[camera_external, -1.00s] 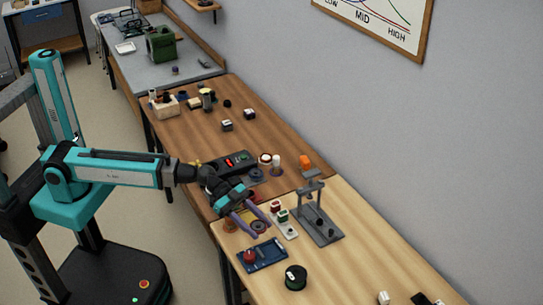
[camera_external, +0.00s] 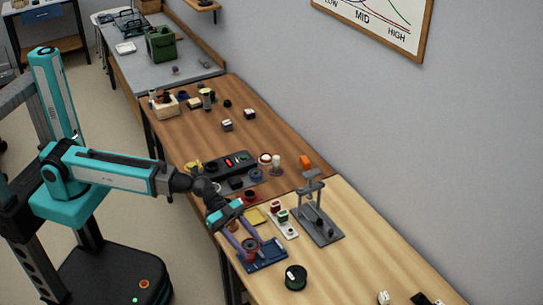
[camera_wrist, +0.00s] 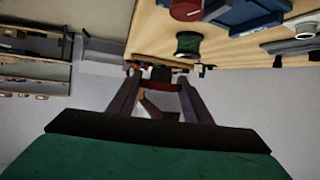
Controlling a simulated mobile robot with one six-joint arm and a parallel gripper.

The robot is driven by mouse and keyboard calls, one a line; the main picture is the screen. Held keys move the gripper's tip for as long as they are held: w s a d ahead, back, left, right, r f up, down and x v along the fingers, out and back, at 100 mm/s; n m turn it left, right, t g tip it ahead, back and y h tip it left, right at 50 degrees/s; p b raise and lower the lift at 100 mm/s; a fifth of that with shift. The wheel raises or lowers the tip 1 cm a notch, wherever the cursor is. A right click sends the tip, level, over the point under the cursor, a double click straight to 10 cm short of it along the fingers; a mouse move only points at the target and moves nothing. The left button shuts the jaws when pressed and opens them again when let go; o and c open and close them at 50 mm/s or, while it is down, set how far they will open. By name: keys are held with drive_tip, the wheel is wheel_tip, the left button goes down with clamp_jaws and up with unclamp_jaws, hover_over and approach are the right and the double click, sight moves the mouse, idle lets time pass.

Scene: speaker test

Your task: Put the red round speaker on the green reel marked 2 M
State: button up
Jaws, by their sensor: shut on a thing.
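The red round speaker (camera_external: 250,244) is between the purple fingers of my gripper (camera_external: 248,245), dark red and small in the external view. In the wrist view my gripper (camera_wrist: 159,80) is shut on it, and only a dark part with a red band (camera_wrist: 165,85) shows. It is held above the blue tray; its exact height is hard to tell. The green reel (camera_external: 296,278) has black rims and a pale label, too small to read, and stands on the light wood table to the right of my gripper. It also shows in the wrist view (camera_wrist: 187,43), with nothing on it.
A blue tray (camera_external: 272,257) lies under my gripper; the wrist view shows a red round thing (camera_wrist: 186,9) there. A grey stand (camera_external: 318,224) and a white board with red and green pieces (camera_external: 284,224) are behind. Bare tabletop surrounds the reel.

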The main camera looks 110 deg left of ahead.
drive_tip(key=p, duration=0.5)
hover_over(295, 273)
drive_tip(key=shift+s+a+f, duration=0.1)
drive_tip(key=shift+s+f, duration=0.35)
drive_tip(key=shift+f, duration=0.25)
drive_tip(key=shift+w, duration=0.45)
drive_tip(key=shift+f+p, duration=0.75)
drive_tip(key=shift+f, duration=1.05)
drive_tip(key=shift+f+b, duration=0.15)
drive_tip(key=shift+b, duration=0.15)
drive_tip(key=o, duration=1.2)
drive_tip(key=shift+c, duration=0.2)
drive_tip(key=shift+r+p, duration=0.2)
drive_tip(key=shift+p, duration=0.15)
